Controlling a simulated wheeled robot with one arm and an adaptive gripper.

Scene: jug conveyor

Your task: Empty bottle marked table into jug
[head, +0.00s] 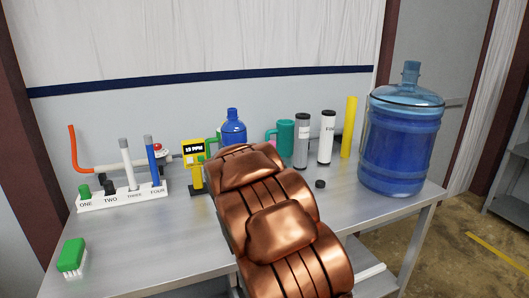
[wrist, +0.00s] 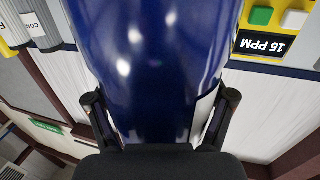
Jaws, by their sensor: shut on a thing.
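In the wrist view, a dark blue glossy bottle (wrist: 160,60) fills the middle, between the two black fingers of my gripper (wrist: 160,103). The gripper is shut on it. A blue bottle (head: 233,130) also shows in the head view, upright just beyond my copper-coloured arm; its lower part is hidden, and it looks like the held one. No "table" marking is readable on it. The gripper itself is hidden behind my arm in the head view. The large blue-tinted jug (head: 400,140) stands upright at the table's right end, with a narrow neck on top.
A yellow meter (head: 195,155) reading 15 PPM stands left of the bottle. A white numbered rack (head: 125,195) holds several tubes. A teal mug (head: 285,138), grey (head: 302,142) and white (head: 326,138) cylinders, and a yellow tube (head: 349,128) stand between bottle and jug.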

